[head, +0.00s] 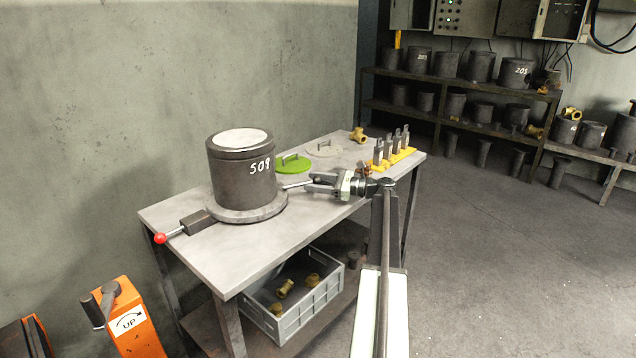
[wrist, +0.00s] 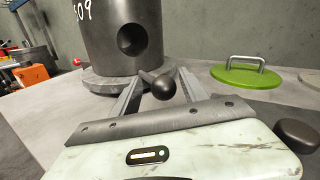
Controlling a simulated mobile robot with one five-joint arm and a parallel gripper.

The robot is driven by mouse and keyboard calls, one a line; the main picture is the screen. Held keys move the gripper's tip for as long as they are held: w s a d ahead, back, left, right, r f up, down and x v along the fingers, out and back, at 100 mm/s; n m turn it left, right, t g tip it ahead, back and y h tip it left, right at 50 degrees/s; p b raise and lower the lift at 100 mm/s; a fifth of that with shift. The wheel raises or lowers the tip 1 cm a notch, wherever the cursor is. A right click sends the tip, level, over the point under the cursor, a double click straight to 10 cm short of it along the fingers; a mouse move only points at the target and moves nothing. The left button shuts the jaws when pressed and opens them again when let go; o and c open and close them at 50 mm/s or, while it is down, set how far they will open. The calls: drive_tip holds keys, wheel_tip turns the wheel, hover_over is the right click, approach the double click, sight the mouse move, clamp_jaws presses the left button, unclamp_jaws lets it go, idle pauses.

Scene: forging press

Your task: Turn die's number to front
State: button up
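The die (head: 235,180) is a dark upright cylinder with a pale top, standing on a round base plate (head: 247,214) on the table. Its white number 509 (head: 260,166) faces right of centre in the head view; in the wrist view it shows at the top left of the die (wrist: 125,12), with a round hole below and right of it. A short rod (head: 297,184) sticks out toward my gripper (head: 318,183). In the wrist view the fingers are apart, one on each side of the rod's rounded end (wrist: 162,87). Contact cannot be told.
A red-knobbed handle (head: 172,234) juts out at the table's left. A green lid (head: 291,164), a grey lid (head: 324,149) and a yellow tool rack (head: 393,160) stand behind. A grey crate (head: 302,312) sits below. The table front (head: 196,258) is clear.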

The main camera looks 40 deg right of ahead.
drive_tip(key=shift+v, duration=4.2)
